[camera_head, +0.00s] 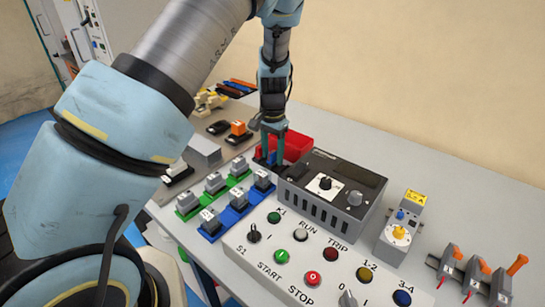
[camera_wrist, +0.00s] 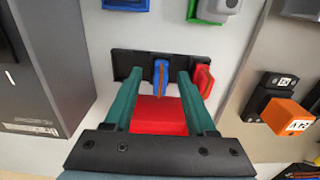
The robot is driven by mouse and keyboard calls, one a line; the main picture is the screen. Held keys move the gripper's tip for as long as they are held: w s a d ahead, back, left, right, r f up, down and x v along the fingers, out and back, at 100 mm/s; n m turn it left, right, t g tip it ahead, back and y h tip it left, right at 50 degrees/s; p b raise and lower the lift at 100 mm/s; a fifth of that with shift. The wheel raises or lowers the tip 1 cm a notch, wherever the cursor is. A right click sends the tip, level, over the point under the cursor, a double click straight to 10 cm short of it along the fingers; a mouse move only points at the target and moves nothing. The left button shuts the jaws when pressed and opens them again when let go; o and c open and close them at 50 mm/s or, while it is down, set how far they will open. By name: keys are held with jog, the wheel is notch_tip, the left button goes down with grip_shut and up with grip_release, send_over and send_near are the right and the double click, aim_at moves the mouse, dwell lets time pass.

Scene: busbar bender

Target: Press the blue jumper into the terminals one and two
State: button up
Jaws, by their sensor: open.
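The blue jumper (camera_wrist: 161,72) stands upright in a black holder (camera_wrist: 127,64), with a thin orange-brown strip along it. A red piece (camera_wrist: 204,80) sits at the holder's right end in the wrist view. My gripper (camera_wrist: 160,78) is open, with its two teal fingers on either side of the blue jumper and a gap visible on each side. In the head view my gripper (camera_head: 272,146) points down behind the control boxes, and its fingers partly hide the holder. I cannot tell which parts are terminals one and two.
A red bin (camera_head: 298,145) stands beside my gripper. A grey box with knobs (camera_head: 332,184) is close to its right. Grey blocks on green and blue bases (camera_head: 214,183) stand in front. A white button panel (camera_head: 310,262) lies nearer. An orange-topped block (camera_head: 238,128) is to the left.

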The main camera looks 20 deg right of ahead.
jog(key=shift+c, duration=0.2)
grip_shut()
dwell(0.4)
